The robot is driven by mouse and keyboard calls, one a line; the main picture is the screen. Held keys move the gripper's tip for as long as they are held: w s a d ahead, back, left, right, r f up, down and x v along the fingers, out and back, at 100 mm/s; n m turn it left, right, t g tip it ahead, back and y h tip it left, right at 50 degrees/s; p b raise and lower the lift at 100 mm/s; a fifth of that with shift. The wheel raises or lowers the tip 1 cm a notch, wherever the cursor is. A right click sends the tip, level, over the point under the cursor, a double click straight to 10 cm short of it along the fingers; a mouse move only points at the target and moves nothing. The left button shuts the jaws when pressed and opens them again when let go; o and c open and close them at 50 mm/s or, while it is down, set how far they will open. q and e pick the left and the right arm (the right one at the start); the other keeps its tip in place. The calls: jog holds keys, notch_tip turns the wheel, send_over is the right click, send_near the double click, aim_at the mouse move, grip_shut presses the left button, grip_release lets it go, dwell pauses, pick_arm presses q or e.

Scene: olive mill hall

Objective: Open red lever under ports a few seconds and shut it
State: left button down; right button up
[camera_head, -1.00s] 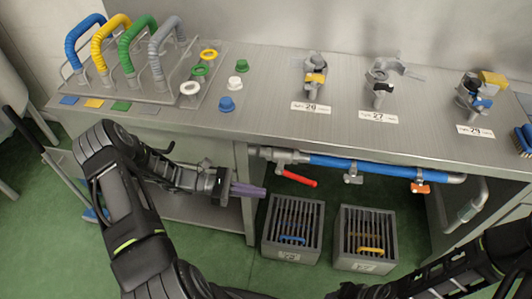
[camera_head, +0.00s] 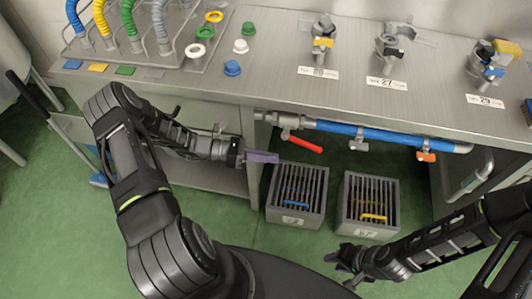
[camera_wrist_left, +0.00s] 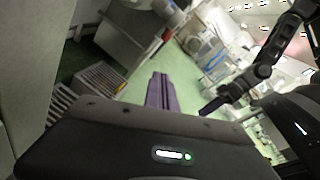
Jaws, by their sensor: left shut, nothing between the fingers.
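The red lever (camera_head: 306,143) is on a grey valve (camera_head: 286,122) at the left end of the blue pipe (camera_head: 375,135), under the bench front below the ports. It points right and slightly down, nearly along the pipe. My left gripper (camera_head: 265,157) is shut and empty, just left of the lever and a little below it, apart from it.
Ports labelled 28 (camera_head: 322,40), 27 (camera_head: 389,52) and 29 (camera_head: 485,70) stand on the bench top (camera_head: 270,75). An orange handle (camera_head: 426,157) hangs farther right on the pipe. Two slatted grey crates (camera_head: 297,194) (camera_head: 367,205) stand on the green floor below.

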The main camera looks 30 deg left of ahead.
aim_at(316, 151)
pick_arm(q)
jog(key=w+d+r+p, duration=0.2)
jog(key=w+d, duration=0.2)
jog(key=d, duration=0.3)
jog(key=shift+w+p, duration=0.35)
jog(key=d+r+h+b, duration=0.1)
jog(key=b, duration=0.1)
jog(key=shift+w+r+b, duration=0.15)
jog(key=shift+b, duration=0.2)
